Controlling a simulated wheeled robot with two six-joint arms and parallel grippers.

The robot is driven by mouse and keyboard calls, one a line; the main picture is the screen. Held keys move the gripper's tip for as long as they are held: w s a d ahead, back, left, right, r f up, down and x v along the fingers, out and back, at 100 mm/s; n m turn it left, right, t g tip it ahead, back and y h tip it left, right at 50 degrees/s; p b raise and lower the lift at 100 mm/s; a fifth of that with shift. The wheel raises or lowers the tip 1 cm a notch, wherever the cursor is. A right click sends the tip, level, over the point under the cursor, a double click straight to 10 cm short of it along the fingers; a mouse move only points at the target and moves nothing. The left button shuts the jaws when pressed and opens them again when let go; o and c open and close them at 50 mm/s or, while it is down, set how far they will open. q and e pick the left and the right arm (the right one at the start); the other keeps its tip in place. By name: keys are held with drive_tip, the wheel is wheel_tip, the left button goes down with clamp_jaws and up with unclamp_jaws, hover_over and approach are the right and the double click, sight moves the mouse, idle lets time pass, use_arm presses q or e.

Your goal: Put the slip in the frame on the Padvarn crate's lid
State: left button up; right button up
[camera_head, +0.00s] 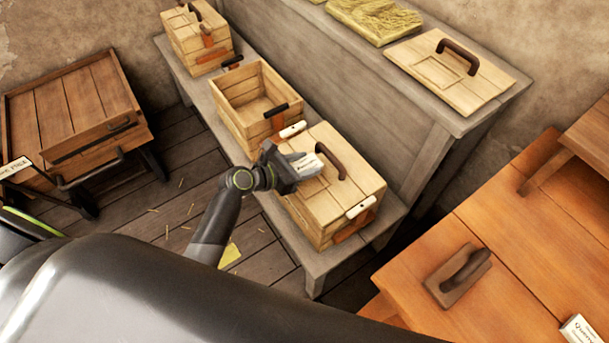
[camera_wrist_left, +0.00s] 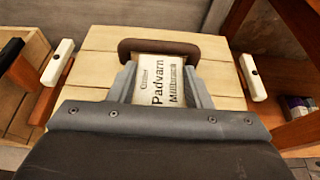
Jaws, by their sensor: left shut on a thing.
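A white printed slip (camera_head: 306,164) is held in my left gripper (camera_head: 296,168), which is shut on it. In the left wrist view, the slip (camera_wrist_left: 160,84) reads "Padvarn" and lies between the two grey fingers. Slip and gripper are over the lid of a closed wooden crate (camera_head: 345,188), close behind its dark brown handle (camera_head: 330,160). Whether the slip touches the lid I cannot tell. A shallow frame (camera_head: 312,188) shows on the lid, partly hidden by the gripper. The crate has white-and-orange clasps at its sides. My right gripper is not in view.
An open, empty crate (camera_head: 250,95) stands beside the closed one on the low bench. Another closed crate (camera_head: 197,40) is farther along. A loose lid (camera_head: 450,75) lies on the upper shelf. An orange workbench (camera_head: 500,260) at right bears a handled block (camera_head: 462,272) and a white box (camera_head: 580,330).

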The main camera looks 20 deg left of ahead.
use_arm(q)
drive_tip(key=shift+f+b, duration=0.55)
drive_tip(key=shift+f, duration=1.6)
drive_tip(key=shift+f, duration=0.15)
drive_tip(key=o, duration=1)
drive_tip(key=shift+r, duration=0.25)
drive_tip(key=v, duration=1.2)
drive_tip(key=shift+f+p, duration=0.1)
drive_tip(key=shift+p, duration=0.3)
